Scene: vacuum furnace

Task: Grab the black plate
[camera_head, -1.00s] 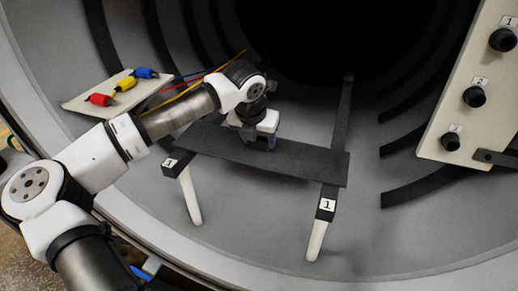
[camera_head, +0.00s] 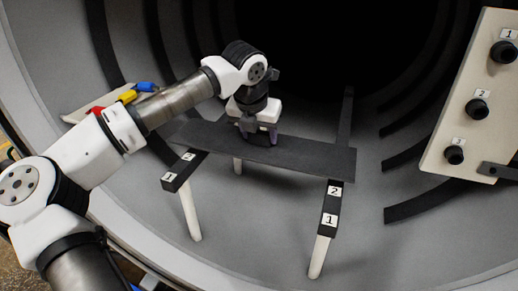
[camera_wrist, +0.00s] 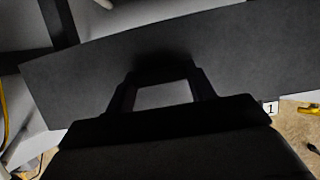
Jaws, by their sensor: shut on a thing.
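The black plate (camera_head: 310,160) is a long, flat, dark board lying across two dark rails inside the furnace. Whether it touches the rails or hangs just above them is hard to tell. My gripper (camera_head: 262,138) is shut on the plate near its middle, coming from above. In the wrist view the plate (camera_wrist: 240,50) spans the picture, slightly tilted, with my gripper (camera_wrist: 160,97) against its near edge. The fingertips' exact contact is dark and partly hidden.
The left rail (camera_head: 178,178) shows labels 1 and 2, as does the right rail (camera_head: 329,210); white legs carry them. A pale panel (camera_head: 440,150) with numbered black knobs stands at right. A pale board (camera_head: 75,116) with coloured connectors is partly behind my arm.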

